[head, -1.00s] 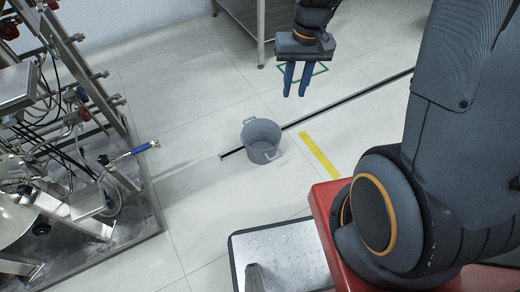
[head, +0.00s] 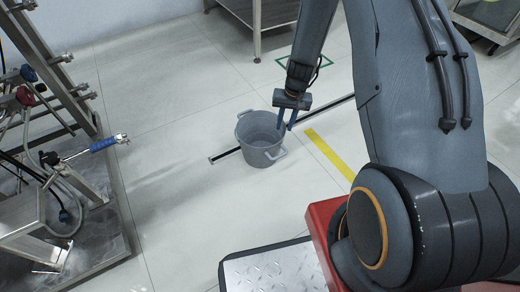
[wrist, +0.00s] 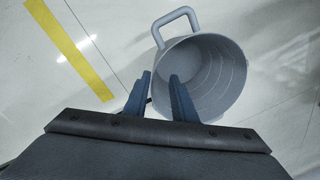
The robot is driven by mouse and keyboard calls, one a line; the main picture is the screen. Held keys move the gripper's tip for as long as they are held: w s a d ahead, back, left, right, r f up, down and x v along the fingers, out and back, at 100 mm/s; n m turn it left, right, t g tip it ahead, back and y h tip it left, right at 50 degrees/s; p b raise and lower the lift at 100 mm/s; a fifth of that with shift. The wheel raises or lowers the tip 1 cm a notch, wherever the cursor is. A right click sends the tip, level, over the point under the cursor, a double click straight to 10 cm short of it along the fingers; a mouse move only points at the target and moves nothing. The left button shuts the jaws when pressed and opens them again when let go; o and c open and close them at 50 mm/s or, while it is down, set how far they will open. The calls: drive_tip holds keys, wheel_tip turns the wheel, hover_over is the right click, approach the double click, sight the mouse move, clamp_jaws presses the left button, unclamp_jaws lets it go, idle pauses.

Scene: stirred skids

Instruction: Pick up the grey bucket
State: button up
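The grey bucket (head: 259,146) stands upright on the pale tiled floor, empty, with side handles. In the wrist view the bucket (wrist: 225,75) is seen from above, with one loop handle at its upper left. My gripper (head: 284,127) is at the right part of the bucket's rim in the head view. Its two blue fingers are apart with a gap between them. In the wrist view my gripper (wrist: 160,82) has one finger outside the bucket and the other over its opening, below the handle. I cannot tell whether either finger touches the wall.
A metal skid with pipes and a blue-handled valve (head: 103,144) stands at the left. A steel table (head: 262,20) is at the back. A yellow floor strip (head: 329,153) lies right of the bucket. The floor left of the bucket is clear.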

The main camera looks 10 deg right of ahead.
sight(281, 143)
drive_tip(key=f, duration=0.2)
drive_tip(key=w+f+b, duration=0.1)
drive_tip(key=f, duration=0.1)
drive_tip(key=f+b, duration=0.1)
drive_tip(key=f, duration=0.1)
drive_tip(key=shift+w+d+f, duration=0.2)
drive_tip(key=shift+d+f, duration=0.15)
drive_tip(key=shift+w+a+f+b, duration=0.15)
drive_tip(key=shift+f+b, duration=0.65)
drive_tip(key=shift+f, duration=0.45)
drive_tip(key=shift+a+f+b, duration=0.15)
drive_tip(key=shift+f+b, duration=0.6)
drive_tip(key=shift+f, duration=0.5)
drive_tip(key=shift+w+a+f+b, duration=0.15)
drive_tip(key=shift+f+b, duration=0.65)
drive_tip(key=shift+f, duration=0.45)
drive_tip(key=shift+s+r, duration=0.1)
clamp_jaws()
